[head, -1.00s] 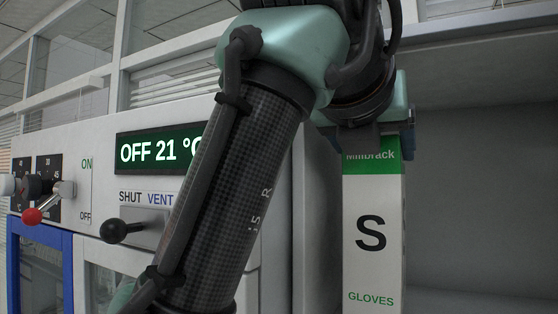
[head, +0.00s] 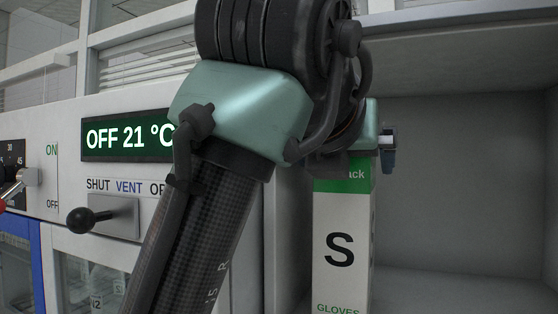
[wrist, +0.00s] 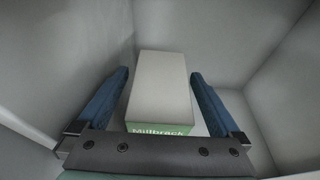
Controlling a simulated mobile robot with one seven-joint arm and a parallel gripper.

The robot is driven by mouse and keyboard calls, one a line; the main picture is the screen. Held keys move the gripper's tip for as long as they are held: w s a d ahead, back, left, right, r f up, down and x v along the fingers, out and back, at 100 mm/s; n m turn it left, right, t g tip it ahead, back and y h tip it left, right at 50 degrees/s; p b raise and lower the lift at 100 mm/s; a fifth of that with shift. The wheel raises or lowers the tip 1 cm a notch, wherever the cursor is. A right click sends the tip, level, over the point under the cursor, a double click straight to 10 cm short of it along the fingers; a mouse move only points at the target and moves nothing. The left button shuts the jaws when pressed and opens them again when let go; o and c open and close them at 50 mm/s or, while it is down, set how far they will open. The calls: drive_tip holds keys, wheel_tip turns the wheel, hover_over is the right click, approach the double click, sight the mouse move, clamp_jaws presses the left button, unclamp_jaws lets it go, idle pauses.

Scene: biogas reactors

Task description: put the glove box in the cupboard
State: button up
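The glove box (head: 340,245) is a tall white carton with a green top band and a black S. It stands upright inside the open grey cupboard (head: 465,180), near its left wall; its bottom is cut off in the head view. The wrist view looks down on the box's pale top (wrist: 163,85), with the cupboard walls around it. My gripper (wrist: 160,75) is around the box's upper end, one blue finger on each side. The fingers are spread, with gaps to the box. In the head view one finger (head: 388,160) shows apart from the box's right edge.
Left of the cupboard is a white panel with a green display (head: 125,137) and a black-knobbed lever (head: 82,220). A blue-framed door (head: 38,270) is at the far left. The cupboard has free room to the right of the box.

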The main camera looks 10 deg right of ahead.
drive_tip(key=shift+r, duration=0.1)
drive_tip(key=b+v, duration=0.6)
drive_tip(key=v, duration=0.6)
idle(0.4)
